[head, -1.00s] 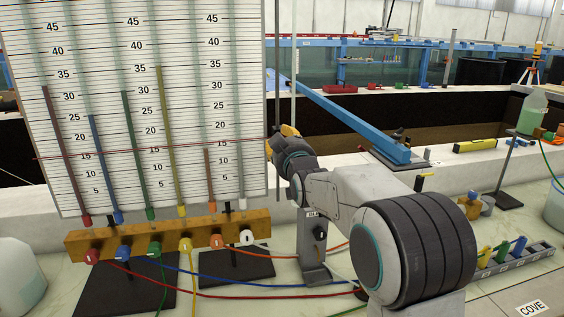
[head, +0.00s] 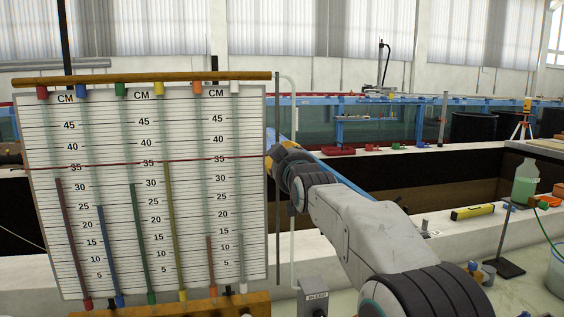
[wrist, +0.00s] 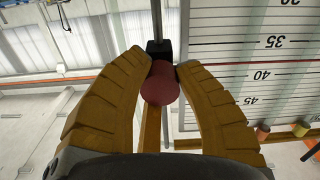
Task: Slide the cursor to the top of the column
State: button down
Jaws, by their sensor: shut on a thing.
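The cursor's thin red line (head: 150,163) crosses the white centimetre board (head: 258,240) near the 35 mark. In the wrist view, the cursor's round red knob (wrist: 160,88) sits between my fingers, in front of a black block (wrist: 158,47) on a grey vertical rod (wrist: 157,18). My gripper (wrist: 163,62) is shut on the knob. In the head view, my gripper (head: 272,156) is at the board's right edge, beside the rod (head: 278,225); the knob is hidden there.
A wooden bar (head: 150,78) with several coloured caps runs along the board's top. Coloured tubes, including a yellow one (head: 174,230), stand against the board. A blue-framed glass flume (head: 385,125) lies behind. The space above my gripper beside the board looks clear.

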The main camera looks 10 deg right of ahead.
jog(key=c, duration=0.9)
grip_release()
jog(key=shift+w+f, duration=0.1)
jog(key=shift+o, duration=0.2)
jog(key=s, duration=1.2)
